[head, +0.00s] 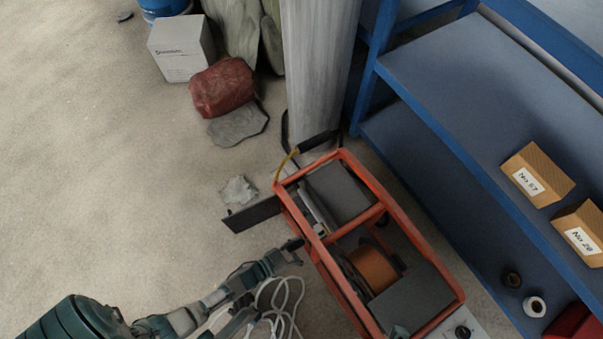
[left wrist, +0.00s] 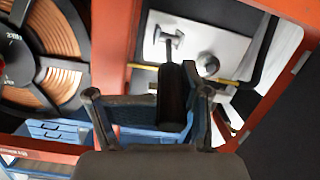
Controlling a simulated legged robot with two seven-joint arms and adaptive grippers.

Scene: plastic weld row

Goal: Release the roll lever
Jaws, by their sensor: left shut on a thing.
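The orange-framed machine (head: 405,222) stands at the middle right of the head view, with a copper-coloured reel (head: 373,270) inside. My left gripper (head: 285,254) is at the left side of its frame. In the left wrist view the gripper's two fingers (left wrist: 148,97) stand either side of the roll lever's black grip (left wrist: 174,98), which lies close to the right finger. The left gripper is shut on this lever; the exact contact is hard to see. The reel also shows at the left of the wrist view (left wrist: 58,38). My right gripper is not in view.
Pale looped cable (head: 287,300) lies on the floor beside my left arm. A dark flat plate (head: 252,213) sticks out from the machine's left side. Blue shelving (head: 450,130) with cartons (head: 538,175) is on the right. A grey column (head: 318,70) stands behind. The floor at left is clear.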

